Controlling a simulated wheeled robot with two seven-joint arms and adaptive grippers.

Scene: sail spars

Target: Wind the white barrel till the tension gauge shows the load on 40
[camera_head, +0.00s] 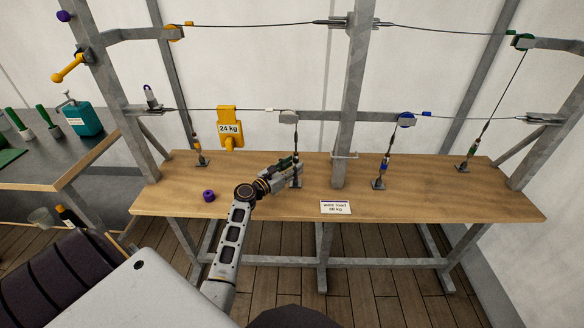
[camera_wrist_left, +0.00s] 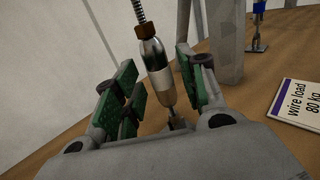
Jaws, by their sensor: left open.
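The white barrel (camera_wrist_left: 163,80) is a metal turnbuckle body with a pale band and a brown nut at its top. In the left wrist view it stands between the green-padded fingers of my left gripper (camera_wrist_left: 157,72), which is open around it, with a gap on at least the right side. In the head view my left gripper (camera_head: 284,168) reaches that fitting (camera_head: 296,170) low on its wire and partly hides it. The yellow gauge (camera_head: 229,128) hangs on the lower wire to the left and reads 24 kg. My right gripper is out of view.
A "wire load" card (camera_head: 335,207) lies on the wooden bench (camera_head: 440,207); it also shows in the wrist view (camera_wrist_left: 299,106), apparently reading 80 kg. A grey post (camera_head: 350,120) stands just right of the barrel. A purple knob (camera_head: 209,196) lies left of my arm. Other fittings stand either side.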

